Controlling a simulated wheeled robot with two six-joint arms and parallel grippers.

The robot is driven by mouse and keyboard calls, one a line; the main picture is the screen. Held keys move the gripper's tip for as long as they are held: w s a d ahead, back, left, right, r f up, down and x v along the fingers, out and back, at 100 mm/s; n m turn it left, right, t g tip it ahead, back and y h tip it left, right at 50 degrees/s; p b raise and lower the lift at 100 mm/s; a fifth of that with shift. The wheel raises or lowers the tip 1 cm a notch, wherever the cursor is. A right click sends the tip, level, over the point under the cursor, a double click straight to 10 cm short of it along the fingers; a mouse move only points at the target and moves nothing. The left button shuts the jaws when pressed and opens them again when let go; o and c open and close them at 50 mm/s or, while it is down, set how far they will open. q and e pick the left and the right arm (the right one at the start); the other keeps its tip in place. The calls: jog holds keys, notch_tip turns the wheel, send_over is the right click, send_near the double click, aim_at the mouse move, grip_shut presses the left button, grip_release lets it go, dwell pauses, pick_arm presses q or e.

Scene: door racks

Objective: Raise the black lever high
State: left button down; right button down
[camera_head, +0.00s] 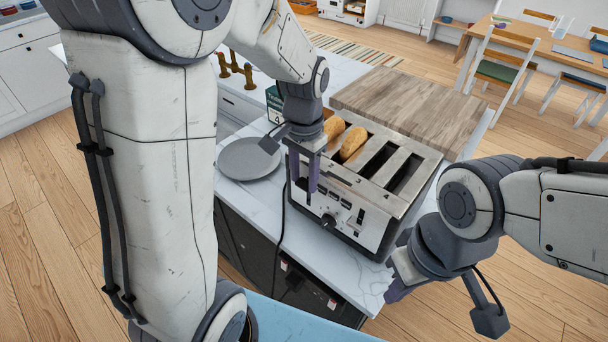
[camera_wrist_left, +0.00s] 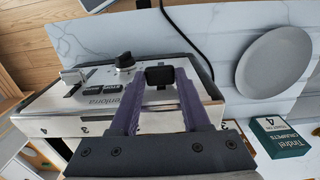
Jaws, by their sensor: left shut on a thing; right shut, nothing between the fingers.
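The toaster (camera_head: 340,215) is a steel and black box with long slots on top and a control panel on its front. My left gripper (camera_head: 306,188) points down at the left part of that front. In the left wrist view its purple fingers are shut around a black lever (camera_wrist_left: 160,75). The gripper mostly hides this lever in the head view. Two bread pieces (camera_head: 354,143) stand partly out of the left slots; the right slots are empty. My right gripper (camera_head: 396,288) is shut and empty at the lower right, partly hidden by its own wrist.
A grey plate (camera_head: 249,158) lies left of the toaster, with a dark green crumpets box (camera_wrist_left: 277,137) near it. A wooden board (camera_head: 410,105) lies behind. A black dial (camera_wrist_left: 125,61) and a second lever (camera_wrist_left: 72,79) are on the toaster front. A black cord runs beside the toaster.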

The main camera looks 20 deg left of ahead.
pick_arm(q)
jog(key=shift+c, duration=1.8)
grip_release()
jog(key=shift+r, duration=0.1)
notch_tip(320, 180, up, 10)
jog(key=shift+r+b, duration=0.25)
jog(key=shift+b, duration=0.1)
